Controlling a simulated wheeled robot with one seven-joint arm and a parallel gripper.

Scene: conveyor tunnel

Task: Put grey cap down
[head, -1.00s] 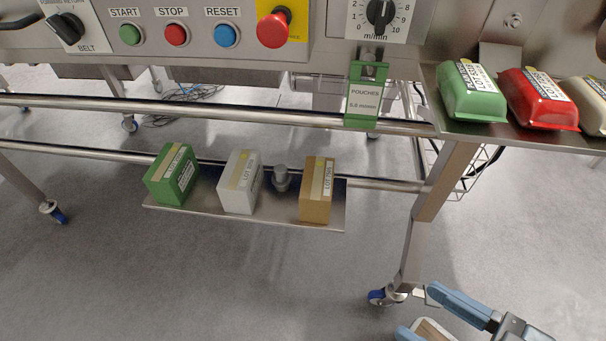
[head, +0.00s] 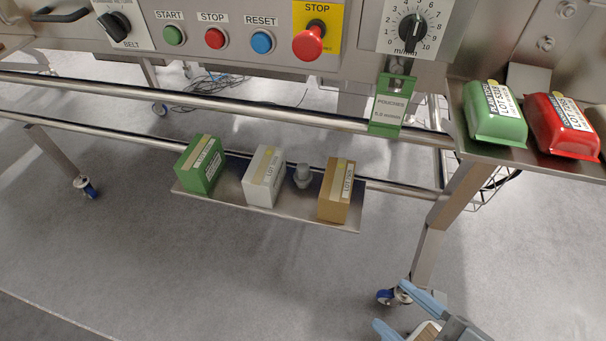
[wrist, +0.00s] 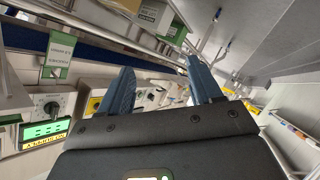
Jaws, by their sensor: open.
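A small grey cap (head: 302,176) stands on the low metal shelf (head: 285,215) under the machine, between a white box (head: 264,176) and a brown box (head: 341,190). My gripper (head: 393,308) is at the bottom right of the head view, in front of the shelf and to its right, well apart from the cap. Its two blue fingers are spread, and the wrist view shows nothing between the fingertips (wrist: 158,72). I cannot make out the cap in the wrist view.
A green box (head: 200,165) stands at the shelf's left end. Green (head: 495,115) and red (head: 562,125) packs lie on an upper ledge at right. A table leg (head: 445,215) with a caster (head: 393,296) stands near my gripper. The floor in front is clear.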

